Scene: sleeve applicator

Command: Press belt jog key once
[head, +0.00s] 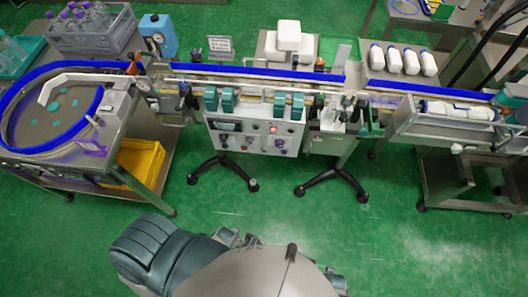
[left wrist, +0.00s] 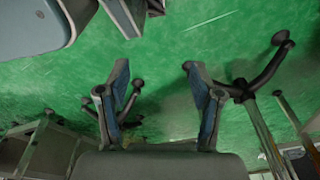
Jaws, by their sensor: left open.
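The sleeve applicator's control panel (head: 254,137) faces me below the conveyor in the head view. It has a small dark display (head: 227,126), a red-lit button (head: 273,128) and a few knobs and buttons. Their labels are too small to read, so I cannot tell which one is the belt jog key. My left gripper (left wrist: 156,68) is open and empty in the left wrist view, with green floor beyond its fingers. It does not show in the head view and is not at the panel. My right gripper is in neither view.
The conveyor with blue guide rails (head: 257,73) runs across the back. A round accumulation table (head: 62,116) stands left, with a yellow crate (head: 139,160) below. Two dark stand feet (head: 222,170) (head: 331,182) spread on the floor under the machine. Green floor (head: 420,250) is clear at front right.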

